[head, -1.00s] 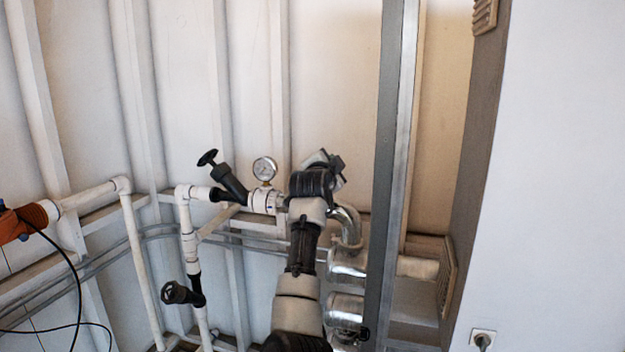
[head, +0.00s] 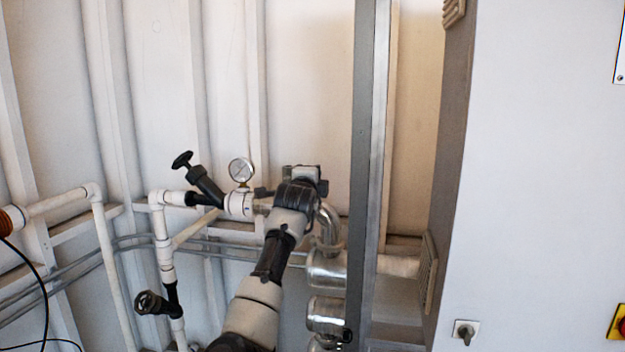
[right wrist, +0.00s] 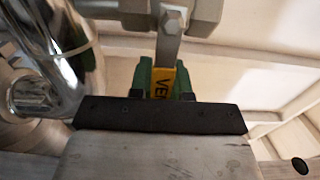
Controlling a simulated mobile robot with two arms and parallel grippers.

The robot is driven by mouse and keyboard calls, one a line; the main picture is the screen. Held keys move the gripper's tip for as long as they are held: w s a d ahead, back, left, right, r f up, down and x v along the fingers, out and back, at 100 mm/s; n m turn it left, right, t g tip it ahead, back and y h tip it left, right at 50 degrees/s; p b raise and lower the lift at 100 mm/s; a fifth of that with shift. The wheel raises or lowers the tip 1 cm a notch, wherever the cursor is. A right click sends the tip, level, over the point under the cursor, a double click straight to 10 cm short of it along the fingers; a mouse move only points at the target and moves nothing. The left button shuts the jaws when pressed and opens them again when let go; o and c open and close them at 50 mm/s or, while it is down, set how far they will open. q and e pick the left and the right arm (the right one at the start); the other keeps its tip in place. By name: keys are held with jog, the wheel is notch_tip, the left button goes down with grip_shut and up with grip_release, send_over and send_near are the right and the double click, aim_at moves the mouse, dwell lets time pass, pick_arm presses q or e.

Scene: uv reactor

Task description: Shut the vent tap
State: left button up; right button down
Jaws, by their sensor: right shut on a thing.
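In the right wrist view, the vent tap has a flat metal lever (right wrist: 168,48) on a bolt (right wrist: 173,20) at the top, with a grey tap body (right wrist: 205,10) behind it. The lever's yellow sleeve (right wrist: 166,80) shows the letters "VEN". My right gripper (right wrist: 163,84) is shut on this sleeve, with green finger parts on both sides of it. The lever points straight down in this picture. In the head view, my right arm and wrist (head: 298,195) reach up in front of the pipework and hide the tap. My left gripper is not in view.
A pressure gauge (head: 241,170) and a black-handled valve (head: 205,185) stand left of my right wrist. A shiny bent pipe (head: 328,225) is close on its right, beside a grey upright post (head: 365,170). A second black valve knob (head: 150,302) sits lower left.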

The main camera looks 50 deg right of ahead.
dwell(0.4)
jog(key=c, duration=1.1)
grip_release()
jog(key=shift+o, duration=0.2)
